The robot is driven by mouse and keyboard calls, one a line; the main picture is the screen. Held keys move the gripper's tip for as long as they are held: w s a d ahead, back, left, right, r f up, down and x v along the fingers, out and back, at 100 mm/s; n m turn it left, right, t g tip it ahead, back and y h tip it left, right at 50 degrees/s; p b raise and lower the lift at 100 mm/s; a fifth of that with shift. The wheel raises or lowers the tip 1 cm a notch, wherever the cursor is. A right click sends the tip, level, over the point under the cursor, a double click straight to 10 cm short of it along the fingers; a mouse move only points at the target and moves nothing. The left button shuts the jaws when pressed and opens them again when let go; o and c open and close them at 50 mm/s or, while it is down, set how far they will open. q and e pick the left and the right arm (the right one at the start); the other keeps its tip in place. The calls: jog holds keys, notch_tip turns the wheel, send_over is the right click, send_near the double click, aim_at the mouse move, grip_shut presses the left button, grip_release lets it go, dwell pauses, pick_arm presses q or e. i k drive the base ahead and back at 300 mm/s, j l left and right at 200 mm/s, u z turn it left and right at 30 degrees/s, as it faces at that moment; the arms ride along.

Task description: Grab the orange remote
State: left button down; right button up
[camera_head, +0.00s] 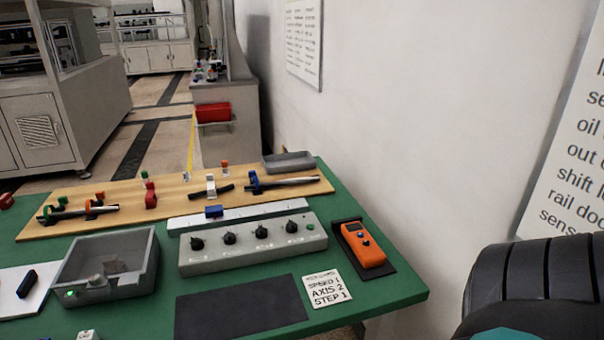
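The orange remote (363,246) lies in a black holder (386,266) at the right end of the green table. It has a dark screen near its top and a blue button. Nothing covers it. Neither of my grippers is in view, so I cannot see whether they are open or shut.
Left of the remote stands a grey control box (255,258) with several black knobs. A label card (327,289) and a dark mat (240,309) lie in front. A grey bin (150,265) is further left. A wooden board (130,195) with fixtures lies behind. The white wall (430,130) rises at right.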

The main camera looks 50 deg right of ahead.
aim_at(371, 255)
jog(key=z, duration=1.95)
